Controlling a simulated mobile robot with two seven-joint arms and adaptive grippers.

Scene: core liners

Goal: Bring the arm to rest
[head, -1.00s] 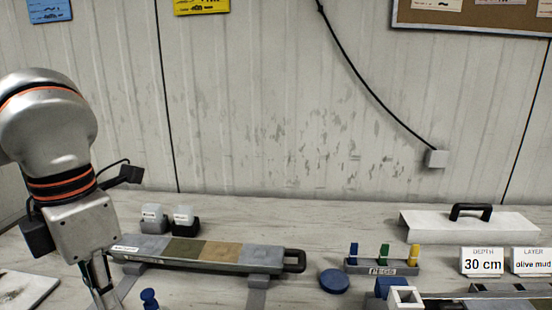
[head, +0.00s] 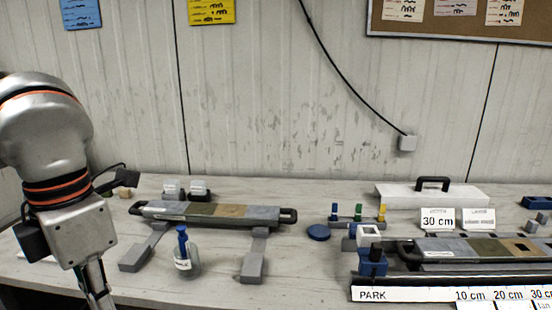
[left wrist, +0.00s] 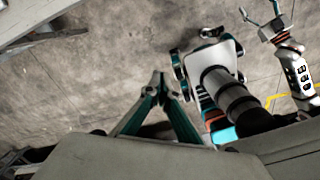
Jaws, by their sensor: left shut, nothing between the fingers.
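My left gripper (head: 98,290) hangs at the left of the head view, pointing down in front of the table's left part, its tips near the lower edge. In the left wrist view its green-sided fingers (left wrist: 157,80) meet at the tips, with nothing between them and bare floor beyond. My right gripper (left wrist: 262,14) shows small at the top right of the left wrist view, its fingers spread apart and empty. It is outside the head view.
The table holds a core liner (head: 225,212) on grey supports, a bottle with a blue stopper (head: 186,258), a blue disc (head: 318,232), a peg rack (head: 355,221) and a second liner (head: 470,248) at right. A white lid (head: 400,196) lies behind.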

